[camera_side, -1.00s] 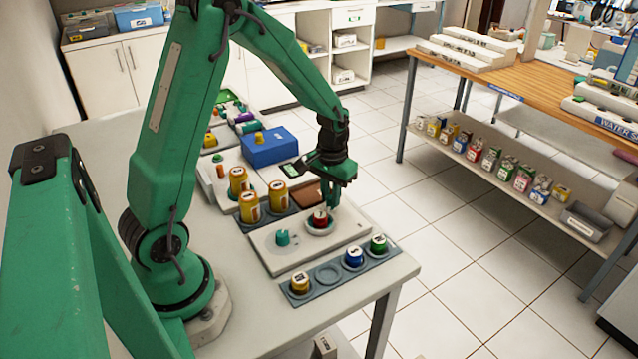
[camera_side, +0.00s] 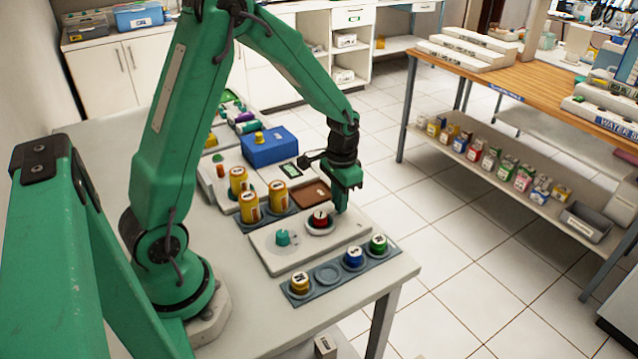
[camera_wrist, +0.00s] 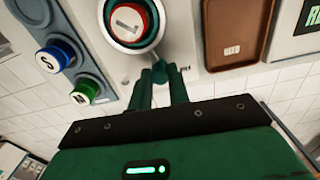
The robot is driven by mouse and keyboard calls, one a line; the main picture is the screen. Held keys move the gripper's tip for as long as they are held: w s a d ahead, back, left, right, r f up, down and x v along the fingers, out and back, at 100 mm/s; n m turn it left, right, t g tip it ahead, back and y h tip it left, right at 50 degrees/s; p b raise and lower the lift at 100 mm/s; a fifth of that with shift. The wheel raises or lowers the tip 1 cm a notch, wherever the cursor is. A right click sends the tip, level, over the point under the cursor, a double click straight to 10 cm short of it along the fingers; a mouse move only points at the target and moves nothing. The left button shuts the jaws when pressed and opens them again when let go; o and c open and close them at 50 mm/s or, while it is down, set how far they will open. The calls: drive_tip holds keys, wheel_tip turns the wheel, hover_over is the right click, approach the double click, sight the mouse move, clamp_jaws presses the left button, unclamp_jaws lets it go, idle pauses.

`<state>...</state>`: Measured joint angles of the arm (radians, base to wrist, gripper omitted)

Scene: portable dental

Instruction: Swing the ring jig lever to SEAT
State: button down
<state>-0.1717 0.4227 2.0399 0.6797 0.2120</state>
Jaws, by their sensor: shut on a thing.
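The ring jig (camera_side: 350,231) is a pale plate near the table's front right corner. Its ring holds a red piece with a white-marked top (camera_side: 320,218), which also shows at the top of the wrist view (camera_wrist: 130,19). A teal knob (camera_side: 282,238) stands on the plate left of the ring. My gripper (camera_side: 342,207) points down at the ring's right side. In the wrist view its fingers (camera_wrist: 160,76) are shut on a small teal lever (camera_wrist: 158,67) at the ring's edge. The fingers hide part of the lever, and I cannot read a SEAT mark.
A grey strip (camera_side: 328,274) in front holds a yellow cap (camera_side: 299,283), a blue cap (camera_side: 354,256) and a green cap (camera_side: 378,244); one recess is empty. Yellow jars (camera_side: 249,207) stand behind left. A brown tray (camera_side: 311,194) lies behind the jig. Open floor lies right.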

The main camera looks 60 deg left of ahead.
sight(347, 227)
drive_tip(key=d+m, duration=0.1)
drive_tip(key=m, duration=0.1)
drive_tip(key=d+m, duration=0.1)
drive_tip(key=m, duration=0.1)
drive_tip(key=shift+w+d+m, duration=0.1)
drive_tip(key=shift+d+m, duration=0.25)
drive_tip(key=shift+m, duration=0.05)
drive_tip(key=shift+s+d+m, duration=0.3)
drive_tip(key=shift+d+m, duration=0.3)
drive_tip(key=shift+m, duration=0.65)
drive_tip(key=shift+s+d+m, duration=0.25)
drive_tip(key=shift+d+m, duration=0.35)
drive_tip(key=shift+m, duration=0.65)
drive_tip(key=c, duration=1.3)
unclamp_jaws()
drive_tip(key=shift+r, duration=0.15)
drive_tip(key=shift+r, duration=3.8)
drive_tip(key=shift+s, duration=0.1)
